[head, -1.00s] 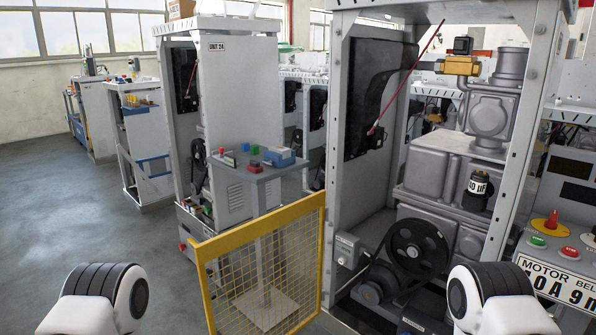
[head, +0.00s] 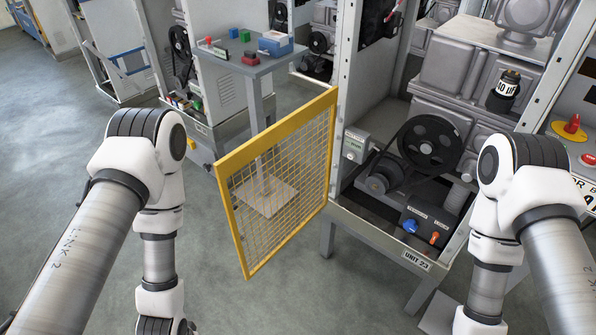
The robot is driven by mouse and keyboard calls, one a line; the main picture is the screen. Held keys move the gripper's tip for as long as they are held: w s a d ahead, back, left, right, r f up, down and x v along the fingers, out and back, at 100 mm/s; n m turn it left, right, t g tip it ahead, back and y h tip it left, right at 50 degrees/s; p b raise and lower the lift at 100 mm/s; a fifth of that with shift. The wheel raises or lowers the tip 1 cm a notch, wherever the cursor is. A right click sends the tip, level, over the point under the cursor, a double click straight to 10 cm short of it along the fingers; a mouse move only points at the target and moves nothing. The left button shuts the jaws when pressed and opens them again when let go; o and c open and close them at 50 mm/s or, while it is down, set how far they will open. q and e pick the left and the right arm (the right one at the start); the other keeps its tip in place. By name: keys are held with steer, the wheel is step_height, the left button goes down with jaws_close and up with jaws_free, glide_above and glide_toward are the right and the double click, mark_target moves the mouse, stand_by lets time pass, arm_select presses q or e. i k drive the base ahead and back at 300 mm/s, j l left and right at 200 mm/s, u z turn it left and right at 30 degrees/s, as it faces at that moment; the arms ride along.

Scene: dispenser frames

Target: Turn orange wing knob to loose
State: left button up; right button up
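The orange wing knob (head: 434,238) sits on the front of a small dark control box (head: 427,228), low inside the open dispenser frame. A blue knob (head: 410,226) is beside it on the left of the same box. Small labels are above both knobs, too small to read. My two arms show at the left and right of the head view, with their lower ends running out of the bottom of the picture. Neither gripper shows. Nothing touches the orange knob.
A yellow mesh gate (head: 283,185) stands open left of the frame. A black pulley (head: 428,147) with a belt is above the box. A grey table (head: 243,60) holds coloured blocks behind the gate. A red knob (head: 573,124) is at the right edge. Floor is clear at lower left.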

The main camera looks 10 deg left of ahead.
mark_target(436, 236)
steer(key=i+j+z, duration=0.2)
steer(key=j+z, duration=0.2)
steer(key=j, duration=0.35)
steer(key=i+j+z, duration=0.1)
steer(key=j+z, duration=0.3)
steer(key=j, duration=0.4)
steer(key=j+z, duration=0.4)
steer(key=j, duration=0.4)
steer(key=k+j+z, duration=0.2)
steer(key=j+z, duration=0.2)
steer(key=j, duration=0.4)
